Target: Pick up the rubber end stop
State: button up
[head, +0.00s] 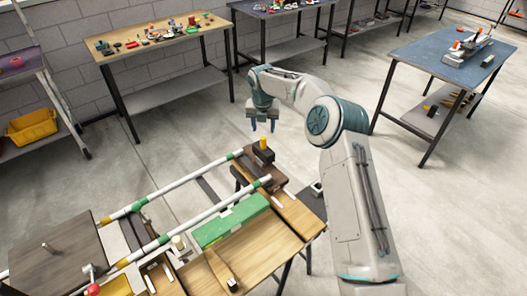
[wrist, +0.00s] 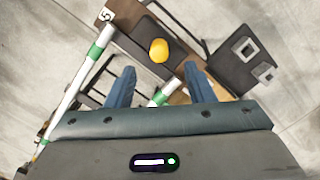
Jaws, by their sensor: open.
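A yellow rounded piece (head: 263,143), which looks like the rubber end stop, stands upright on a dark block at the far right end of the pipe rack. In the wrist view the yellow piece (wrist: 159,50) shows just beyond my fingertips, between their lines. My gripper (head: 262,122) points down with its two blue fingers apart and empty, above the yellow piece and not touching it. In the wrist view my gripper (wrist: 160,75) also shows open. The exact height gap is hard to tell.
Two white pipes with green bands (head: 185,190) run along the bench by the yellow piece. A green box (head: 232,222) and a wooden board (head: 230,250) lie nearer. A dark box with grey squares (wrist: 237,62) lies right of the fingers. Other tables stand behind, with clear floor between.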

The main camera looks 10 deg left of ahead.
aim_at(263, 137)
jog(key=shift+w+f+p, duration=0.15)
jog(key=shift+f+p, duration=0.2)
jog(key=shift+f, duration=0.8)
jog(key=shift+w+f+p, duration=0.2)
jog(key=shift+f+p, duration=0.1)
jog(key=shift+f, duration=0.9)
jog(key=shift+w+f+p, duration=0.15)
jog(key=shift+f+p, duration=0.2)
jog(key=shift+f, duration=0.8)
grip_shut()
